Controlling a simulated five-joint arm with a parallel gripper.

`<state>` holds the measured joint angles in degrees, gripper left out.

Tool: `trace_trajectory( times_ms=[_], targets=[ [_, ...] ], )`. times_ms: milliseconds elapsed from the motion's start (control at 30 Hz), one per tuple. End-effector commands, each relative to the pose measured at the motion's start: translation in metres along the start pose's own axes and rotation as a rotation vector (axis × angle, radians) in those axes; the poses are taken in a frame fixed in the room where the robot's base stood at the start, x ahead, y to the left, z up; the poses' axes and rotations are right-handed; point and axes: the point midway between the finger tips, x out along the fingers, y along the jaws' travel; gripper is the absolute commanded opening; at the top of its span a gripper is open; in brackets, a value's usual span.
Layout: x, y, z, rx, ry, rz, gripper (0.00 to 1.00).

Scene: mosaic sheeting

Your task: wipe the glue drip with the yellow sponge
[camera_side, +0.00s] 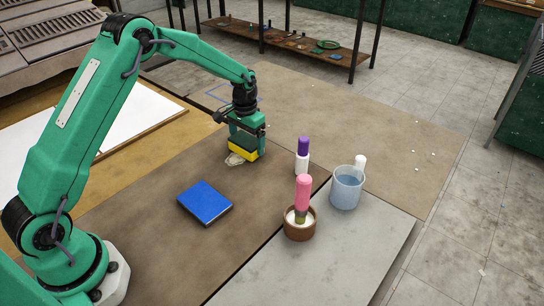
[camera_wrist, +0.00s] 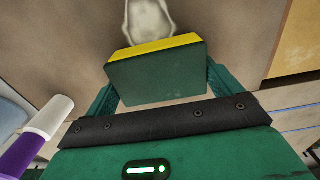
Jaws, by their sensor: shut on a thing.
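My gripper (camera_side: 246,140) is shut on the sponge (camera_side: 243,155), which has a yellow layer and a dark green layer. In the wrist view the sponge (camera_wrist: 155,75) sits between the two green fingers. The glue drip (camera_side: 235,160) is a pale, off-white patch on the brown table, just left of the sponge in the side view. In the wrist view the drip (camera_wrist: 148,20) shows beyond the sponge's yellow edge; the sponge may hide part of it. I cannot tell whether the sponge touches the table.
A blue block (camera_side: 205,202) lies on the brown table. A purple-and-white bottle (camera_side: 302,160) stands right of my gripper. A brown pot (camera_side: 299,231) with a pink-handled brush (camera_side: 303,190) and a pale blue container (camera_side: 346,188) stand further right. The table between block and pot is clear.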

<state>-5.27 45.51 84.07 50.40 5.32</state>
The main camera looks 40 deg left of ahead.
Motion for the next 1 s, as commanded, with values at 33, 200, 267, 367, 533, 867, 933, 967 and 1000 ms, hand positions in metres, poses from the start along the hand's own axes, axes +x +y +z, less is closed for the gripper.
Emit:
trace_trajectory(
  times_ms=[33, 200, 267, 367, 533, 867, 933, 967, 1000],
  targets=[
    [0.001, 0.0, -0.003, 0.001, -0.001, 0.0, 0.69],
    [0.001, 0.0, 0.004, 0.0, -0.002, 0.0, 0.69],
    [0.001, 0.0, 0.009, 0.0, -0.004, 0.0, 0.69],
    [0.001, 0.0, 0.015, 0.0, -0.004, 0.0, 0.69],
    [0.001, 0.0, 0.026, 0.0, -0.005, 0.0, 0.69],
    [0.001, 0.0, 0.057, -0.001, -0.006, 0.001, 0.69],
    [0.001, 0.0, 0.063, -0.001, -0.005, 0.001, 0.69],
    [0.001, 0.0, 0.066, -0.001, -0.005, 0.001, 0.69],
    [0.001, 0.0, 0.069, -0.001, -0.006, 0.001, 0.69]
  ],
)
